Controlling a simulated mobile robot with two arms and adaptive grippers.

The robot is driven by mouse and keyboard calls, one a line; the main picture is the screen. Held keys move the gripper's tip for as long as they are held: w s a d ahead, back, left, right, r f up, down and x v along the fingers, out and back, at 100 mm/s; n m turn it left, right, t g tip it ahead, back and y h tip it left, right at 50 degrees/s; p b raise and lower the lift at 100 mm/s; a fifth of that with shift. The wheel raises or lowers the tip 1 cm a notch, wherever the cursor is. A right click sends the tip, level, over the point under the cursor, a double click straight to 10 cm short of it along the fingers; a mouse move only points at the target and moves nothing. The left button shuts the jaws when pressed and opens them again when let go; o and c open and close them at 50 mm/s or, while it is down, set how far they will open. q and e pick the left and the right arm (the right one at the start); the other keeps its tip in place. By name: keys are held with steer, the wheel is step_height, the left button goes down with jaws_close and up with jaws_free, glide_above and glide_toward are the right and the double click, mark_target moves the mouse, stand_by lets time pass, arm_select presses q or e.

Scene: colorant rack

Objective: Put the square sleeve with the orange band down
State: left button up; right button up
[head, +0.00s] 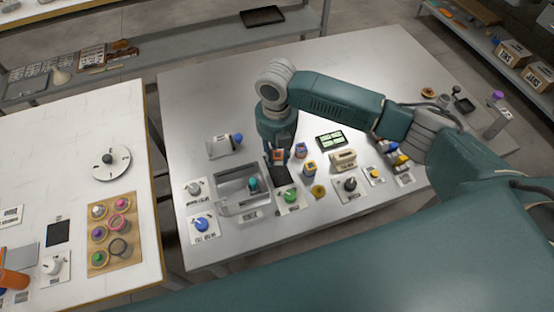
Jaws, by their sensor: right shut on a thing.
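My right gripper (279,163) points down over the middle of the metal table (215,90). It is shut on a small square sleeve with an orange band (278,155), partly hidden by the fingers. A dark square pad (278,175) lies just below it in the picture; I cannot tell whether the sleeve touches it. Two similar small blocks with orange and blue stand to the right, one upper (301,150) and one lower (309,169). My left gripper is not in view.
A grey open-topped bin (226,173) with a teal-topped item stands left of the gripper. A green-knobbed piece (290,196) and a yellow disc (318,191) are close in front. A green display (331,140) lies right. The table's far part is clear.

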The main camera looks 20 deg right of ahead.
mark_target(277, 169)
step_height(277, 169, down, 4)
steer(key=shift+r+p, duration=0.15)
steer(key=shift+p, duration=0.15)
steer(key=shift+f, duration=0.2)
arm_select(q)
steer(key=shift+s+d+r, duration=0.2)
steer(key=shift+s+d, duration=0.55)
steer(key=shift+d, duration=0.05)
arm_select(e)
steer(key=shift+f, duration=0.15)
steer(key=o, duration=0.9)
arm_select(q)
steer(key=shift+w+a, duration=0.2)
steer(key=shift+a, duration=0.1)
